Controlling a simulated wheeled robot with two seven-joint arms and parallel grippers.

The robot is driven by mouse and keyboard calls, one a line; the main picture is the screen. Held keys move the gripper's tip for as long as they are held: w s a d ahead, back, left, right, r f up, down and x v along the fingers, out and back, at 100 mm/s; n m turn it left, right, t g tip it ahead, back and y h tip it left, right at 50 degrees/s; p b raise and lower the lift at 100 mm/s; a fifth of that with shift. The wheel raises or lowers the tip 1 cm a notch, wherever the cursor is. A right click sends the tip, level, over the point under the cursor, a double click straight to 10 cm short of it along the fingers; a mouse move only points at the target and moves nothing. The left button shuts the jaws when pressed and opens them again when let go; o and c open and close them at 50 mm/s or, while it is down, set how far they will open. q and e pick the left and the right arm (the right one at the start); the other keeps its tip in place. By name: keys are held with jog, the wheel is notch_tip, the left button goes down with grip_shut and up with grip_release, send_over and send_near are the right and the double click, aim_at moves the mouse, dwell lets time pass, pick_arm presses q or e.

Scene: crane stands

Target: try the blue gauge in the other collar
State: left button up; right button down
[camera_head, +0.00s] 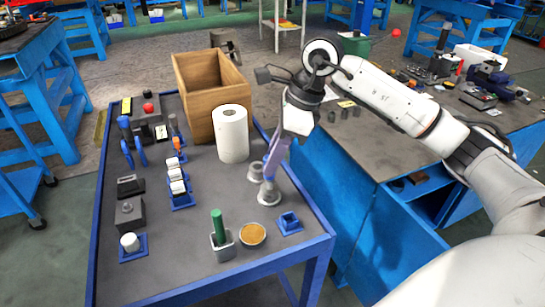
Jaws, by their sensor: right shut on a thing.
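My right gripper (279,146) reaches down from the right over the cart and is shut on a bluish-purple gauge (274,161). The gauge is slightly tilted in the picture, and its lower end meets the nearer grey metal collar (269,197). I cannot tell whether it is inside the collar or just above it. A second grey collar (255,173) stands just behind and to the left, with no gauge visible in it. My left gripper is not in view.
On the cart (180,270) stand a paper roll (232,135), a wooden box (208,85), a green peg in a grey block (217,226), a brown round dish (252,234) and a small blue holder (290,223). Several fixtures line the left. A workbench (350,150) stands to the right.

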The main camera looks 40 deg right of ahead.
dwell(0.4)
jog(key=shift+r+p, duration=1.85)
jog(key=shift+r, duration=0.45)
